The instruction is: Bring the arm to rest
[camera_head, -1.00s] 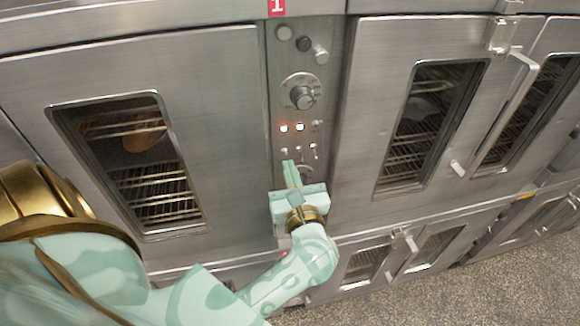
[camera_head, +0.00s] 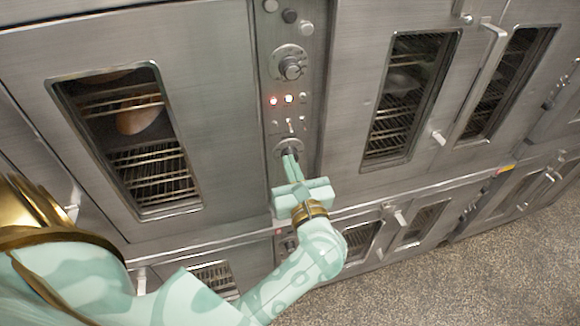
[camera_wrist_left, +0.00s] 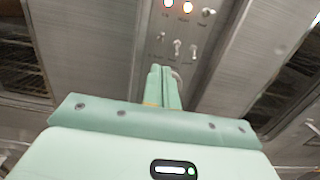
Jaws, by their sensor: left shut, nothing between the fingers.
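My left gripper (camera_head: 290,163) is in front of the oven's control panel (camera_head: 302,88), just below the small switches. Its fingers are together and hold nothing. In the left wrist view the shut fingers (camera_wrist_left: 163,88) point up toward the panel, with a toggle switch (camera_wrist_left: 178,46) and lit lamps (camera_wrist_left: 187,7) beyond them. The fingertips overlap the lower knob (camera_head: 289,146) in the head view; I cannot tell if they touch it. My right gripper is in neither view.
Steel oven doors with windows stand on both sides: a left door (camera_head: 215,95) with a brown loaf (camera_head: 138,118) inside, and a right door (camera_head: 345,110). A door handle (camera_head: 470,85) sticks out at the right. Speckled floor (camera_head: 430,270) is clear at lower right.

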